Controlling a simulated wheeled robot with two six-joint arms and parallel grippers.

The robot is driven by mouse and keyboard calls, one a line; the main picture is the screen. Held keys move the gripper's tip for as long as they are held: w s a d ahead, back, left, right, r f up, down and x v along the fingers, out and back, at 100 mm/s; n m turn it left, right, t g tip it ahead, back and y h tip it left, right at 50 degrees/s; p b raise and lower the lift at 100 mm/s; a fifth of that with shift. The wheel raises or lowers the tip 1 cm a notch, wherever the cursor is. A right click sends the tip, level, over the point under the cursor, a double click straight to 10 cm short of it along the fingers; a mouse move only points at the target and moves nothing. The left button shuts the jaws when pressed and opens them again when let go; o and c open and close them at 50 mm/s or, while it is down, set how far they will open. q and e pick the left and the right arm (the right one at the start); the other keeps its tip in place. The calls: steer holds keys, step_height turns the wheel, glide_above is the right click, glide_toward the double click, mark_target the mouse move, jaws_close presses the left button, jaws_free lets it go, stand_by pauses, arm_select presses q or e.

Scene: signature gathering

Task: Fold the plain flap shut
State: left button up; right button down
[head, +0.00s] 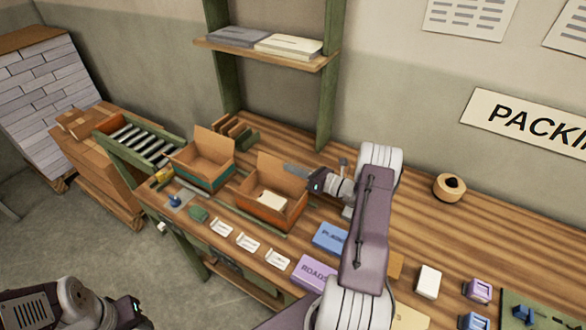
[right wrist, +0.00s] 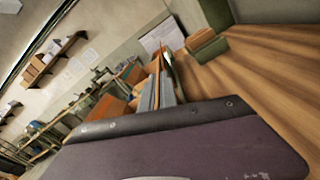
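A second open box (head: 205,172) with a green band stands to the left, near a roller conveyor (head: 140,140). A blue box (head: 329,237), a purple box (head: 313,274) and several white cards (head: 248,243) lie in front. A shelf (head: 262,52) hangs above.

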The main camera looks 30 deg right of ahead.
steer(key=shift+s+a+r+n+b, duration=0.15)
steer(key=shift+a+n+b, duration=0.35)
steer(key=shift+n, duration=0.55)
steer(key=shift+s+a+f+n+b, duration=0.1)
steer(key=shift+s+a+n+b, duration=0.25)
steer(key=shift+n+b, duration=0.55)
steer(key=shift+s+a+r+n+b, duration=0.15)
steer(key=shift+a+n+b, duration=0.3)
steer(key=shift+n, duration=0.7)
